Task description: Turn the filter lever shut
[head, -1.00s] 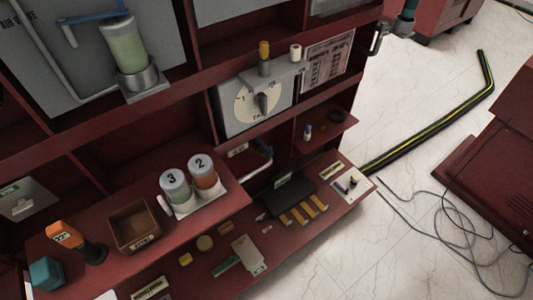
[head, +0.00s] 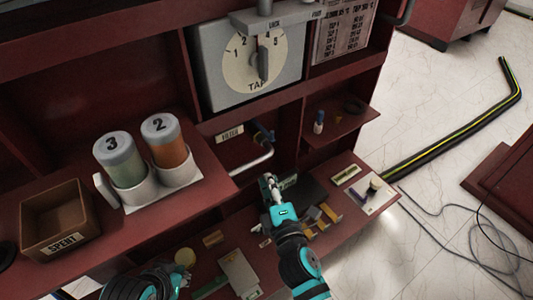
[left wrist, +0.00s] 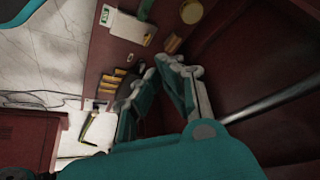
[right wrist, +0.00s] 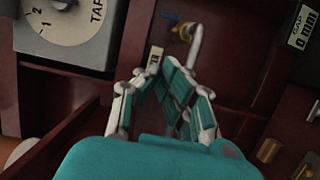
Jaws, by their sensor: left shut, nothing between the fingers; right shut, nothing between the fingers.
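The filter lever appears to be the small dark blue part (head: 263,134) on the pipe fitting right of the FILTER label (head: 230,133), in a recess under the tap dial. A pale bent pipe (head: 255,160) runs below it. The right wrist view shows a blue and brown fitting (right wrist: 184,31) at the pipe's end, beyond the fingertips; the lever's exact angle is unclear. My right gripper (head: 268,182) is shut and empty, below and in front of the fitting, apart from it. My left gripper (head: 181,275) is shut and empty at the lower left, over the lower shelf.
The tap dial box (head: 250,55) is above the recess. Canisters 3 (head: 124,165) and 2 (head: 166,143) and the SPENT box (head: 61,222) stand on the left shelf. Small parts lie on the lower shelf. A red divider stands right of the recess.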

